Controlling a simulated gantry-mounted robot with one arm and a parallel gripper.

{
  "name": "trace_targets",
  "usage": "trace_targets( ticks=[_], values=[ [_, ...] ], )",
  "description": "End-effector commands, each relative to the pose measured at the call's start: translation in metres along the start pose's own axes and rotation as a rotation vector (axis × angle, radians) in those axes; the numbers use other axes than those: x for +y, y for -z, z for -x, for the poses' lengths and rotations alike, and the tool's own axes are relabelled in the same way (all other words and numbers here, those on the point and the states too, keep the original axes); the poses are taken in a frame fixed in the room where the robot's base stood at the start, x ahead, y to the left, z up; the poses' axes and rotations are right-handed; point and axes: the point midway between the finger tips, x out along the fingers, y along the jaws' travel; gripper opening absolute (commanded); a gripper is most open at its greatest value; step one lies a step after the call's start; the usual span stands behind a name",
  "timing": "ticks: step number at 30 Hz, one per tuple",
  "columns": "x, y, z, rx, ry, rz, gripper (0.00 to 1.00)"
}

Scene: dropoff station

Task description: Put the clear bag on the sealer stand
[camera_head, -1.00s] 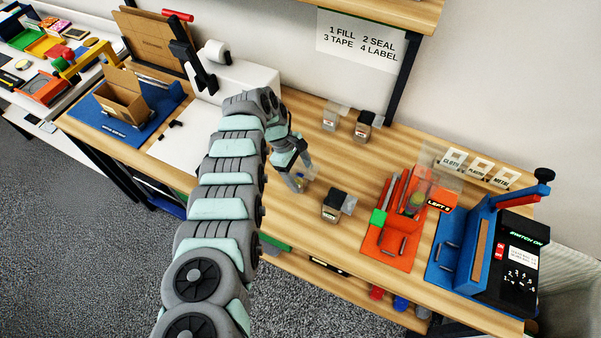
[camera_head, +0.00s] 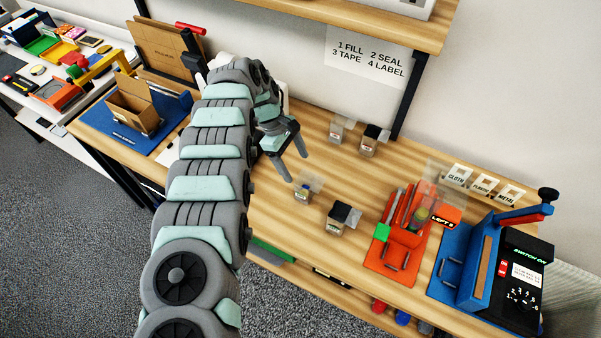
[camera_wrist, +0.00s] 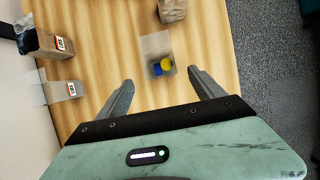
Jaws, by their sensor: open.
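A small clear bag (camera_head: 303,194) with yellow and blue pieces in it is on the wooden table. In the wrist view the clear bag (camera_wrist: 153,46) shows just beyond my fingertips, in line with the gap between them. My gripper (camera_head: 294,166) is open and empty, above and apart from the bag; its spread fingers also show in the wrist view (camera_wrist: 161,77). At the right of the table is the blue sealer (camera_head: 481,262) with a black control box. Left of it is an orange stand (camera_head: 388,258) with a clear sheet or pouch upright at its back.
A dark-topped bag (camera_head: 336,223) is right of the clear bag. Two more small bags stand near the wall, one clear-topped (camera_head: 337,133) and one dark-topped (camera_head: 369,147). An open carton (camera_head: 134,106) sits on a blue mat at left. Bare table lies between the bags.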

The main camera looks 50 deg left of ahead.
Motion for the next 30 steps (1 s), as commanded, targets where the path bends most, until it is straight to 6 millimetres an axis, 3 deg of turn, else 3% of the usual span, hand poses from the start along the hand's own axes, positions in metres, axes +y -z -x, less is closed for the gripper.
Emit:
trace_targets(
  ticks=[5, 19, 30],
  values=[
    [0.0, 0.0, 0.016, 0.0, 0.0, 0.001, 0.65],
    [0.0, 0.0, 0.016, -0.001, 0.001, 0.0, 0.29],
    [-0.005, 0.009, 0.02, 0.02, 0.001, -0.076, 0.28]
  ],
)
